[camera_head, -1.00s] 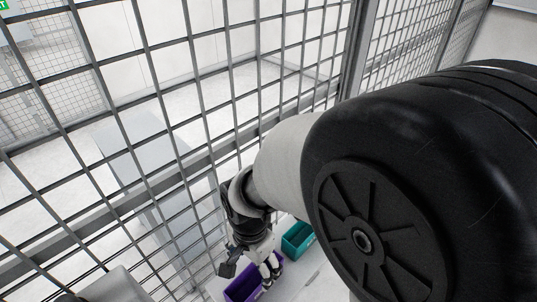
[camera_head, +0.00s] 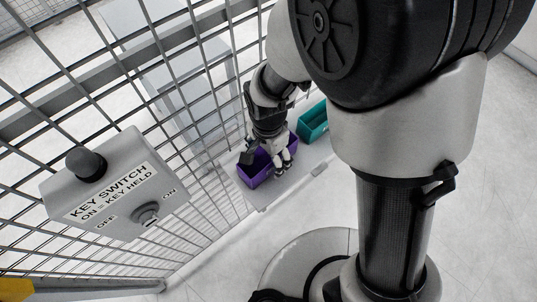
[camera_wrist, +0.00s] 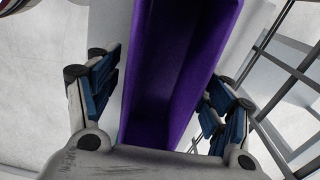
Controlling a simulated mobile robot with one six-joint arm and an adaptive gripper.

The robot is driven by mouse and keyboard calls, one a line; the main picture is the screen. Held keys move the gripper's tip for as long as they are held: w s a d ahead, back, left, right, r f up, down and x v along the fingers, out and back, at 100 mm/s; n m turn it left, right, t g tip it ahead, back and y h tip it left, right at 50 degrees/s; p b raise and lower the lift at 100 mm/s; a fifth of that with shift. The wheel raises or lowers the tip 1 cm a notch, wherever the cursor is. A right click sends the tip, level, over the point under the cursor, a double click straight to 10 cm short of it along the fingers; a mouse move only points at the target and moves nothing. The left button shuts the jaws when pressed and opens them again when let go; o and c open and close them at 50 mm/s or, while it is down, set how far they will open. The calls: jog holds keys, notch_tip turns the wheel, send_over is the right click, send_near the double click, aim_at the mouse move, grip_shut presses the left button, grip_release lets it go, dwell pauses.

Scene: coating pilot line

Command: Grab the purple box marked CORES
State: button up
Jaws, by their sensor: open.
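The purple box (camera_head: 252,179) is an open-topped bin at the near end of a pale shelf beside the mesh fence. My gripper (camera_head: 279,167) is over it and partly hides it. In the wrist view the purple box (camera_wrist: 178,75) runs lengthwise between the open fingers of my gripper (camera_wrist: 163,88), and its visible inside looks empty. One blue-padded finger is on each side of the box, with a visible gap at the left one. I cannot tell how far down the fingers reach. No CORES marking is readable.
A teal bin (camera_head: 312,124) stands behind the purple box on the shelf (camera_head: 268,203). The mesh fence (camera_head: 196,107) runs close along the left of my arm. A grey key switch box (camera_head: 117,186) is on it at the near left. The floor at right looks clear.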

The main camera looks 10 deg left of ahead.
jog(key=shift+c, duration=0.3)
jog(key=c, duration=1.1)
jog(key=shift+r, duration=0.15)
jog(key=shift+c, duration=0.2)
